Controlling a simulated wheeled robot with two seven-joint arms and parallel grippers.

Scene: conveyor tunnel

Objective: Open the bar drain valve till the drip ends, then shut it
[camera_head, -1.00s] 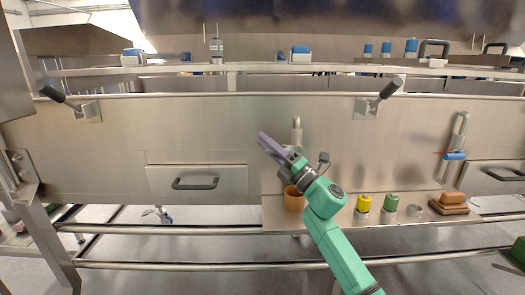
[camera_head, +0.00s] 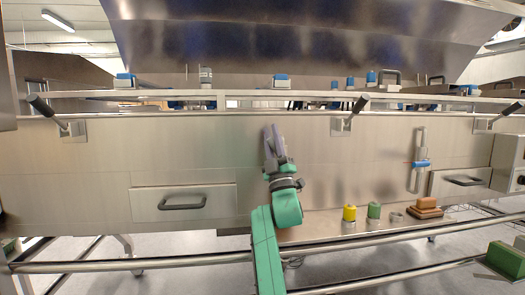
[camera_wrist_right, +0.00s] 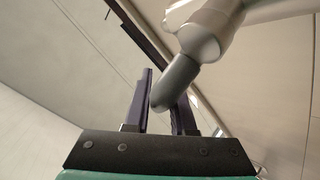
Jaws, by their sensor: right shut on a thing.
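My right gripper (camera_head: 275,138) is raised in front of the middle of the steel panel, its purple fingers pointing up, and hides the valve there in the head view. In the right wrist view, the valve's rounded dark grey lever (camera_wrist_right: 175,84) lies between the two fingers of my right gripper (camera_wrist_right: 163,86), which is shut on it. The lever joins a pale metal valve body (camera_wrist_right: 198,32) at the top. I see no drip in either view; the outlet is hidden. My left gripper is not in view.
A yellow-topped (camera_head: 349,212) and a green-topped (camera_head: 374,210) container and brown blocks (camera_head: 425,207) stand on the low shelf at right. A drawer (camera_head: 183,204) is at left. A steel rail (camera_head: 415,275) runs low across the front.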

